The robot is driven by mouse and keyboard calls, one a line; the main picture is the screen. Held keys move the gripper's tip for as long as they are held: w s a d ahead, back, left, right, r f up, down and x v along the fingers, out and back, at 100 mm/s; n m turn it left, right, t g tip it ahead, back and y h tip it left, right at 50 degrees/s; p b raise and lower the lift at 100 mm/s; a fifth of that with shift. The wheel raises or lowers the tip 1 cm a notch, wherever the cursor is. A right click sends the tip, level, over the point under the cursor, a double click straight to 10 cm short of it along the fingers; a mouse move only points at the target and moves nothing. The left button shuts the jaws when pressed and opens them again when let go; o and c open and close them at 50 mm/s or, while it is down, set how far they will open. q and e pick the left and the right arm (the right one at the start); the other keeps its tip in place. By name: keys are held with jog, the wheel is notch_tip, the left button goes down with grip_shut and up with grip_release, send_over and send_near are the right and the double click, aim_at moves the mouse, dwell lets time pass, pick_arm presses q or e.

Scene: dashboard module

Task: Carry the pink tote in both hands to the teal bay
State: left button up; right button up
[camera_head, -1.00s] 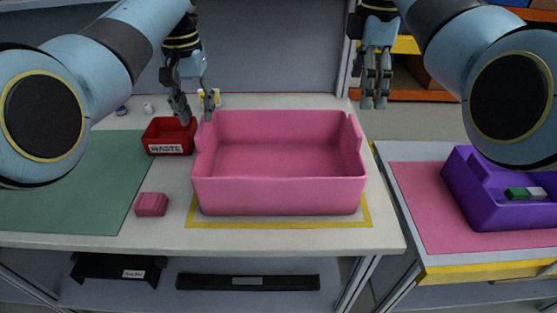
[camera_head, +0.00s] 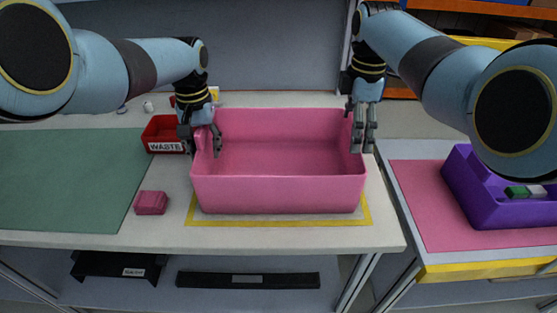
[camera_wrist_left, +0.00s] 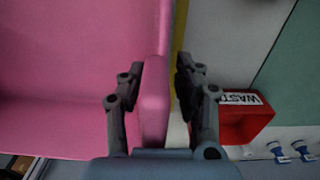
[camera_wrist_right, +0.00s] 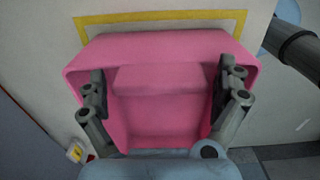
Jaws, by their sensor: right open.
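The pink tote (camera_head: 280,194) stands upright inside a yellow outline on the white table. A flat teal area (camera_head: 70,180) covers the table's left part. My left gripper (camera_head: 203,148) is open at the tote's left wall; in the left wrist view its fingers stand either side of that wall (camera_wrist_left: 154,105), with a gap on the outer side. My right gripper (camera_head: 362,146) is open at the tote's right wall; in the right wrist view its fingers are spread wide, with a raised pink part (camera_wrist_right: 163,79) between them. The tote looks empty.
A red box marked WASTE (camera_head: 163,135) stands close to the tote's left wall. A small pink block (camera_head: 151,203) lies between the tote and the teal area. A purple tote (camera_head: 490,210) stands on a pink area (camera_head: 425,205) on the right table, across a gap.

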pick_arm(q)
jog(key=shift+f, duration=0.1)
pick_arm(e)
jog(key=shift+f, duration=0.1)
pick_arm(q)
jog(key=c, duration=0.7)
pick_arm(e)
jog(key=c, duration=0.6)
pick_arm(q)
grip_shut()
pick_arm(e)
jog(key=c, duration=0.8)
